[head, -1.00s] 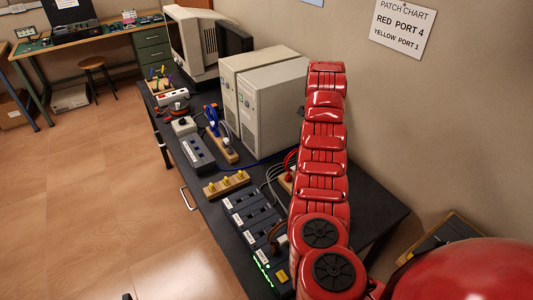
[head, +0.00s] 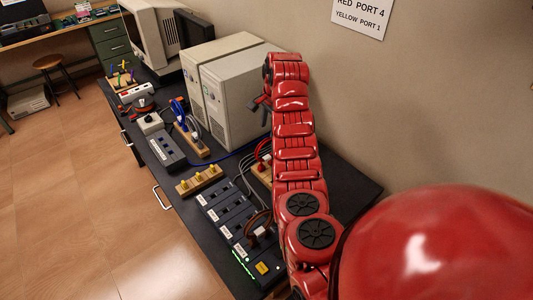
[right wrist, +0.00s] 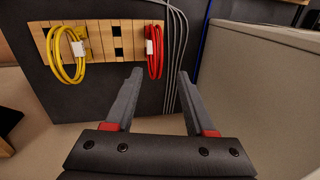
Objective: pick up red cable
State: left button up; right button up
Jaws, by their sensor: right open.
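The red cable (right wrist: 154,52) is a coil with a white tag, at the right end of a wooden strip (right wrist: 100,42) in the right wrist view. My right gripper (right wrist: 159,75) is open and empty, its two fingers on either side below the coil, apart from it. In the head view, red cable (head: 266,159) shows beside my right arm, which partly hides it. There my right gripper (head: 259,103) is beside the beige computer tower. My left gripper is not in view.
A yellow cable coil (right wrist: 66,55) sits at the strip's left end. Grey cables run close to the red coil. The beige tower (head: 233,98) stands close to my right gripper. Labelled port boxes (head: 225,210) and a yellow-plug block (head: 198,180) lie on the dark table.

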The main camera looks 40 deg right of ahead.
aim_at(268, 139)
jog(key=shift+w+f+p, duration=0.25)
jog(key=shift+f+p, duration=0.3)
jog(key=shift+f, duration=0.45)
jog(key=f+p, duration=0.1)
jog(key=f, duration=0.1)
jog(key=f+p, duration=0.2)
jog(key=shift+w+d+f, duration=0.2)
jog(key=shift+f, duration=0.05)
jog(key=shift+w+f, duration=0.15)
jog(key=shift+f, duration=0.45)
grip_shut()
